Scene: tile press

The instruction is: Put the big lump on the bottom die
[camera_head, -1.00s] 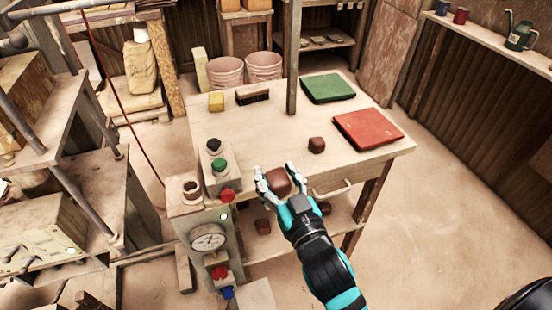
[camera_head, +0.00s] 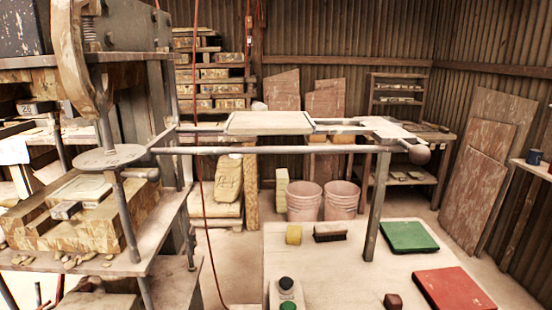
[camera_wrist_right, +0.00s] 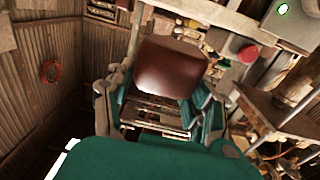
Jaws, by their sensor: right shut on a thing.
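The big lump (camera_wrist_right: 172,66) is a smooth reddish-brown block held in my right gripper (camera_wrist_right: 160,88), which shows only in the right wrist view. The fingers are shut on its two sides. In the head view, the press stands at the left, and a pale square die (camera_head: 82,188) lies low on its yellowish worn block. A small grey block (camera_head: 66,210) sits at the die's front edge. A smaller brown lump (camera_head: 393,301) is on the worktable at the bottom right. Neither of my grippers shows in the head view.
A long horizontal bar with a ball end (camera_head: 419,153) spans from the press over the worktable (camera_head: 340,262). A steel post (camera_head: 377,205) stands at the table. A red hose (camera_head: 200,170) hangs beside the press. A green pad (camera_head: 408,237) and red pad (camera_head: 455,288) lie on the table.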

